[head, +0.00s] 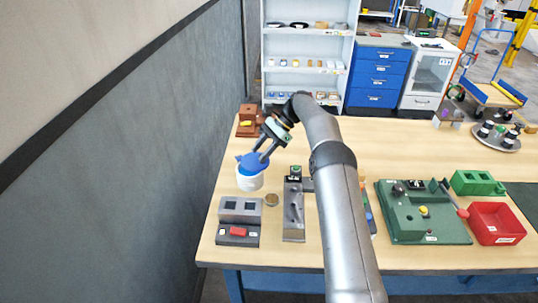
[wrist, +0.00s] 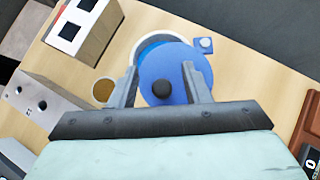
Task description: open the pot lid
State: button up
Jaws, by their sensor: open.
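The pot (head: 249,181) is a white round container near the left end of the table. Its blue lid (head: 254,163) lies over the top and looks tilted or shifted in the head view. In the wrist view the blue lid (wrist: 178,72) shows a dark knob (wrist: 162,89) at its near side, and the pot's pale rim (wrist: 150,45) shows beyond the lid's upper left edge. My gripper (head: 266,156) is above the lid. In the wrist view my gripper (wrist: 161,80) is open, with its two fingers on either side of the knob. I cannot tell whether they touch the lid.
A grey block with two square holes (head: 240,206) stands in front of the pot. A grey metal fixture (head: 294,210) and a small round brown disc (head: 272,199) are to its right. A brown block (head: 248,123) sits behind. The wall is close on the left.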

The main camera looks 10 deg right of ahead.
jog(key=s+d+r+b, duration=0.1)
jog(key=s+r+b, duration=0.4)
jog(key=s+r, duration=0.5)
jog(key=s, duration=0.4)
jog(key=shift+d+r+b, duration=0.2)
jog(key=shift+r+b, duration=0.1)
